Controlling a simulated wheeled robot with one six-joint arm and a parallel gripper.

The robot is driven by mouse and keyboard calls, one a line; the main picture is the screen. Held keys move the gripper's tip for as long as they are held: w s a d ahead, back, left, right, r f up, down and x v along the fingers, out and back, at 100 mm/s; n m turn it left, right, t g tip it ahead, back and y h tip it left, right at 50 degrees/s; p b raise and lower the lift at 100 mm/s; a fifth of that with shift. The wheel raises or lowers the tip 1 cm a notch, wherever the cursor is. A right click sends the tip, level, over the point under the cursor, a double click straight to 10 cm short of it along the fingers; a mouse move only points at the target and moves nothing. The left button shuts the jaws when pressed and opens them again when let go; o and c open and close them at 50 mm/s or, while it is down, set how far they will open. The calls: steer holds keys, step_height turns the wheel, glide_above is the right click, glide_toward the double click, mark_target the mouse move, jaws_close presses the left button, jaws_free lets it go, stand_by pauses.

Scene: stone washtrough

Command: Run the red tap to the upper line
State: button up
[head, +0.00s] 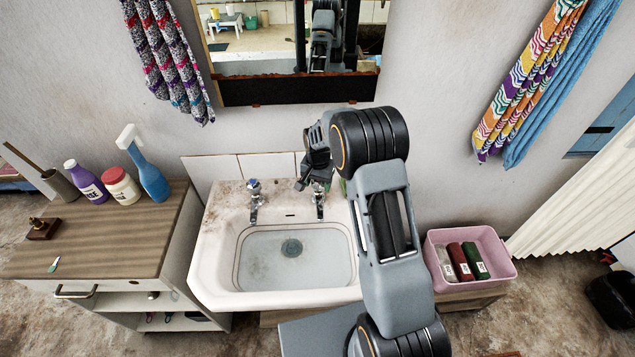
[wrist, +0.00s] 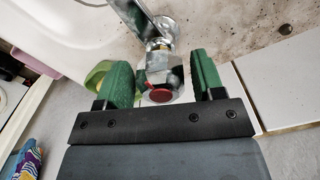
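The red tap shows in the wrist view, with its red cap (wrist: 160,95) on a faceted metal handle. My gripper (wrist: 164,80) is open, its two green fingers on either side of the handle with a small gap at each. In the head view my gripper (head: 312,165) is above the right tap (head: 319,203) and hides its top. The blue-capped tap (head: 254,186) stands to the left. The white basin (head: 213,262) has a dark line (head: 238,262) around its inner wall and a drain (head: 291,248) in its floor.
A cabinet (head: 110,235) with bottles stands left of the basin. A pink tub (head: 505,268) with several items is at the right. A mirror (head: 290,92) hangs above. A yellow-green object (wrist: 97,76) lies behind one finger.

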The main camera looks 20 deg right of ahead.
steer(key=c, duration=0.7)
steer(key=shift+n, duration=0.3)
steer(key=shift+d+n+b, duration=0.1)
steer(key=shift+n+b, duration=0.75)
steer(key=shift+n, duration=0.05)
steer(key=shift+d+n+b, duration=0.1)
steer(key=shift+n+b, duration=0.65)
steer(key=shift+n, duration=1.15)
steer(key=o, duration=0.9)
steer(key=shift+o, duration=0.2)
